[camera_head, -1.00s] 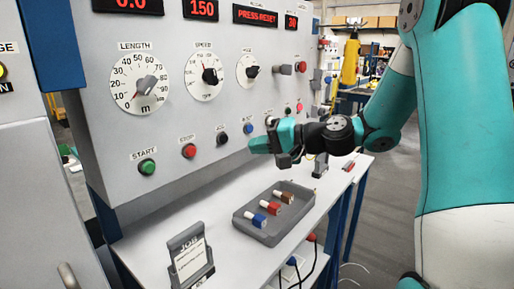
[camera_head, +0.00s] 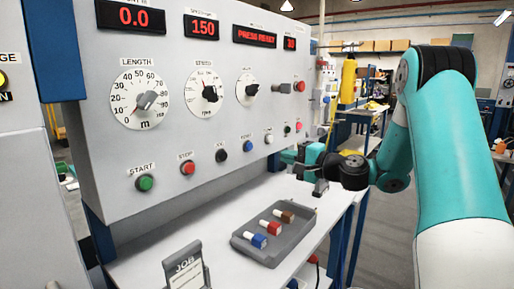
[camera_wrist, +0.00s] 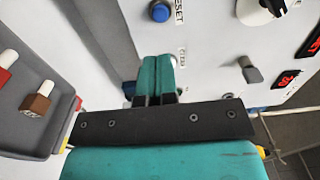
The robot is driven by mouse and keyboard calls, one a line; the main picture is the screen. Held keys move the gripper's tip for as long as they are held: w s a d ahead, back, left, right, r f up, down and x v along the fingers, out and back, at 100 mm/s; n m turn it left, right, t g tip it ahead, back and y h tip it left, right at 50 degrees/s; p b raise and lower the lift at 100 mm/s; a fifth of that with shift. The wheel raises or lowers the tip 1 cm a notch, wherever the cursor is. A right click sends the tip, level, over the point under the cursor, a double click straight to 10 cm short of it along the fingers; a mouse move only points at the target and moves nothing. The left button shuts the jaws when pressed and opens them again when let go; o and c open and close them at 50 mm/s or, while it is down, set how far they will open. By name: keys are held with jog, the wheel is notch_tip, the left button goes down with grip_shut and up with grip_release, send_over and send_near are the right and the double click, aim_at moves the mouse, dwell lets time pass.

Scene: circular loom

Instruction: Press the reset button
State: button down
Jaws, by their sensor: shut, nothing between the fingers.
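The reset button is a round blue button (camera_head: 248,146) on the sloping grey panel, in the row below the dials. In the wrist view the blue button (camera_wrist: 159,11) is at the top edge, beside its RESET label, with nothing covering it. My gripper (camera_head: 284,156) is to the right of the blue button and a little lower, apart from it. In the wrist view the teal fingers of my gripper (camera_wrist: 158,60) are together and empty, pointing up the picture toward the blue button. A red display (camera_head: 255,37) reads PRESS RESET.
A white button (camera_head: 269,139) lies between the blue button and my gripper. Black (camera_head: 221,156), red (camera_head: 187,167) and green (camera_head: 145,183) buttons run to the left.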

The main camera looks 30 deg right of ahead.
aim_at(250, 145)
jog(key=p+x, duration=0.3)
jog(key=x, duration=0.7)
jog(key=shift+r, duration=0.1)
jog(key=shift+w+a+p, duration=0.2)
jog(key=shift+w+p, duration=0.2)
jog(key=shift+w, duration=0.1)
jog(key=shift+w+a, duration=0.2)
jog(key=shift+w, duration=0.3)
jog(key=shift+w+r, duration=0.15)
